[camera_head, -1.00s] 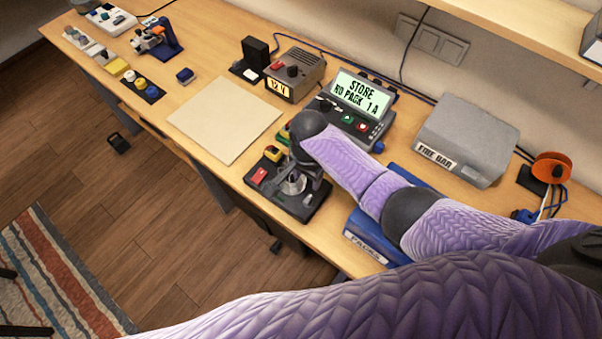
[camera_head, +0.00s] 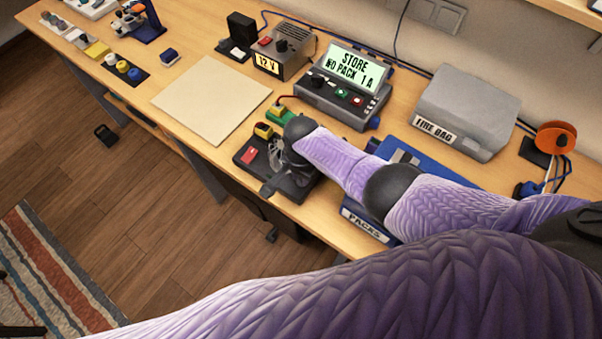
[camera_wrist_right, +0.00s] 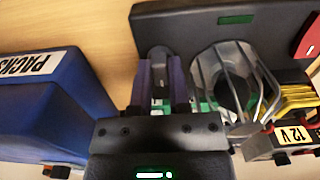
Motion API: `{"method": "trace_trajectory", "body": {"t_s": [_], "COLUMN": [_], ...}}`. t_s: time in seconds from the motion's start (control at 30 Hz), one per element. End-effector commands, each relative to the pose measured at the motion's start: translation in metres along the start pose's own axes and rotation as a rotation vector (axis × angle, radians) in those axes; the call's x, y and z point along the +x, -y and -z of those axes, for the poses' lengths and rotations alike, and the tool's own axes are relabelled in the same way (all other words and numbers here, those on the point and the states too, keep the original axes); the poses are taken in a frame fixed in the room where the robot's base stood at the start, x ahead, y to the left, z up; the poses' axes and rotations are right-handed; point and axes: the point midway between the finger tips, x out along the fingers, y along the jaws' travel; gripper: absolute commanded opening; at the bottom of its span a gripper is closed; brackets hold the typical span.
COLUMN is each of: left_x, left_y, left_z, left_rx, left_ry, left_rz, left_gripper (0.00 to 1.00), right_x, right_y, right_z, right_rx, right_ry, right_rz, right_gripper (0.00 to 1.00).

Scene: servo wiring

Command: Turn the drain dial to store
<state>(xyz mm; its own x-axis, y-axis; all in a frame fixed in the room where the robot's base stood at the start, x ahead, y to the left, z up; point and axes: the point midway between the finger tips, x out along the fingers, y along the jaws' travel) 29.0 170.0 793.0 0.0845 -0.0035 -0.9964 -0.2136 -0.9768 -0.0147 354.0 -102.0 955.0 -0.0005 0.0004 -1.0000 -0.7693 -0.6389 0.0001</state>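The black drain plate (camera_head: 303,192) lies near the desk's front edge, with a red switch (camera_head: 249,156) and a wire cage; in the wrist view the plate (camera_wrist_right: 290,14) is at the top and the cage (camera_wrist_right: 232,82) right of my fingers. A dark rounded knob (camera_wrist_right: 159,62), apparently the drain dial, stands between the fingers of my right gripper (camera_wrist_right: 161,84). The fingers are apart; I cannot tell whether they touch it. My left gripper is not in view.
Behind the plate, the charger (camera_head: 340,92) screen reads "STORE NO PACK 1A". The blue PACKS box (camera_head: 368,222) is right of the plate, partly under my right arm. A grey fire bag (camera_head: 466,108) lies farther right. A bare pale mat (camera_head: 212,98) is left.

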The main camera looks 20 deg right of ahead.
Motion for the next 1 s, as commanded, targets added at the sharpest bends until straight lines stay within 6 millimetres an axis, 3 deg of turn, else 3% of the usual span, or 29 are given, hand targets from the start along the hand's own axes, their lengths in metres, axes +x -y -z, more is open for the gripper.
{"method": "trace_trajectory", "body": {"t_s": [0.53, 1.0], "left_x": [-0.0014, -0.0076], "left_y": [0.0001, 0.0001], "left_z": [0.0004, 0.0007], "left_rx": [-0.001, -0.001], "left_ry": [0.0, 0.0], "left_rz": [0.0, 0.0], "left_gripper": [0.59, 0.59], "right_x": [-0.0001, -0.0006], "right_y": [-0.0006, -0.0019], "right_z": [-0.0002, 0.0005], "right_rx": [-0.058, -0.447], "right_ry": [0.001, 0.0], "right_rz": [-0.001, 0.0], "right_gripper": [0.0, 0.0]}}
